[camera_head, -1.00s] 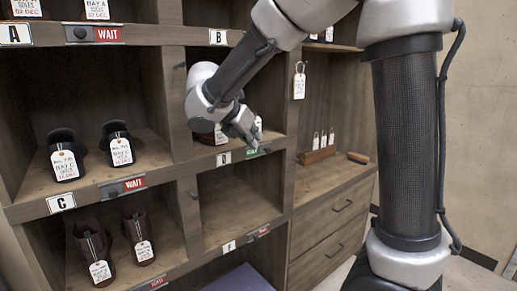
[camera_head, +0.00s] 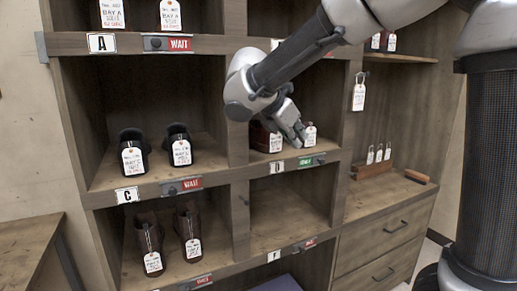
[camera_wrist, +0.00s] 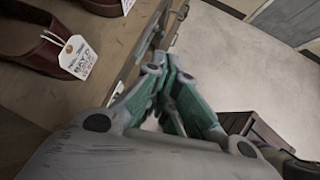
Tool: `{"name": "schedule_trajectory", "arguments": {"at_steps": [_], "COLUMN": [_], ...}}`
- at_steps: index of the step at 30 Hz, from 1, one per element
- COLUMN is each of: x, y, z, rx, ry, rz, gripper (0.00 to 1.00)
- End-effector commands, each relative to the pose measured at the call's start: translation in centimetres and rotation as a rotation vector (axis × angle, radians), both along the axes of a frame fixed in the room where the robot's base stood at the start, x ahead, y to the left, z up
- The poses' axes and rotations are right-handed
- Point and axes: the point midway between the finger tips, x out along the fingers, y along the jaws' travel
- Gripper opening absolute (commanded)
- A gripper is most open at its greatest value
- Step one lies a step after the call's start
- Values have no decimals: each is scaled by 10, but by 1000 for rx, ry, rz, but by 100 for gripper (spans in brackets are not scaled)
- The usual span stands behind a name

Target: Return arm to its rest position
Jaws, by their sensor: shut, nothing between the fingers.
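My arm reaches from the upper right across the shelving in the head view. My gripper (camera_head: 299,136) hangs in front of the bay above the D label, beside a pair of tagged brown shoes (camera_head: 265,138). In the wrist view the green-padded fingers (camera_wrist: 172,70) are closed together with nothing between them. A dark red shoe (camera_wrist: 35,42) with a white tag lies on the shelf to the left of the fingers, apart from them. The slider (camera_head: 305,161) under this bay shows green, though its word is hard to read.
The wooden shelving (camera_head: 240,200) holds tagged dark shoes (camera_head: 155,150) above C and boots (camera_head: 165,240) below. Other sliders show red WAIT (camera_head: 180,44). A drawer cabinet (camera_head: 385,235) stands at right with a small tag rack (camera_head: 380,162). Open floor (camera_wrist: 225,55) shows beside the shelf.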

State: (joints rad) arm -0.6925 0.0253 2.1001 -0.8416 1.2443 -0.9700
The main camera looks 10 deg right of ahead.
Motion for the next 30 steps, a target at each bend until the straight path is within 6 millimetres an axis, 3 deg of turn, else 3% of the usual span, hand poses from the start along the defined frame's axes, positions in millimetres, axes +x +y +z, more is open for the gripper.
{"name": "schedule_trajectory", "arguments": {"at_steps": [4,6,12,21,25,30], "x": [-19,-39,-108,-212,-238,-248], "y": [2,-1,-47,-117,-143,-161], "z": [-34,-50,-75,-84,-76,-65], "rx": [160,266,614,1071,1180,1226], "ry": [-48,-74,-186,-395,-501,-595], "rz": [-187,-317,-859,-1606,-1713,-1754], "gripper": [0,0,0,0,0,0]}}
